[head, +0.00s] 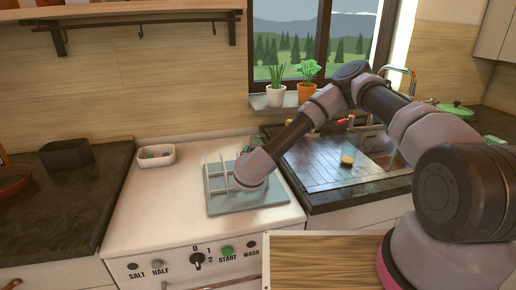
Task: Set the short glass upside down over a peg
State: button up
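A pale blue-grey rack (275,193) with several upright white pegs (207,176) stands on the white counter at the centre. My arm reaches down over the rack's right side, and its rounded wrist covers part of the pegs. My gripper is largely hidden behind this wrist, so I cannot make out its fingers or anything held in them. I cannot clearly pick out the short glass.
A sink with a ribbed drainboard (318,174) lies to the right, with a small yellow item (347,160) on it. A white container (156,156) stands left of the rack, a dark box (67,156) farther left. Potted plants (307,90) line the sill.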

jog(key=shift+s+d+f, duration=0.1)
jog(key=shift+s+f, duration=0.05)
jog(key=shift+f, duration=0.3)
jog(key=shift+s+d+f, duration=0.1)
jog(key=shift+s+f, duration=0.05)
jog(key=shift+f, duration=0.3)
jog(key=o, duration=1.3)
jog(key=shift+a, duration=0.1)
jog(key=shift+s+a+r, duration=0.2)
jog(key=shift+s+r, duration=0.4)
jog(key=shift+s, duration=0.05)
jog(key=shift+s+a+r, duration=0.2)
jog(key=shift+s+r, duration=0.4)
jog(key=shift+s, duration=0.05)
jog(key=shift+s+d+r, duration=0.1)
jog(key=shift+s+r, duration=0.4)
jog(key=shift+r, duration=0.2)
jog(key=shift+s+r, duration=0.45)
jog(key=shift+r, duration=0.2)
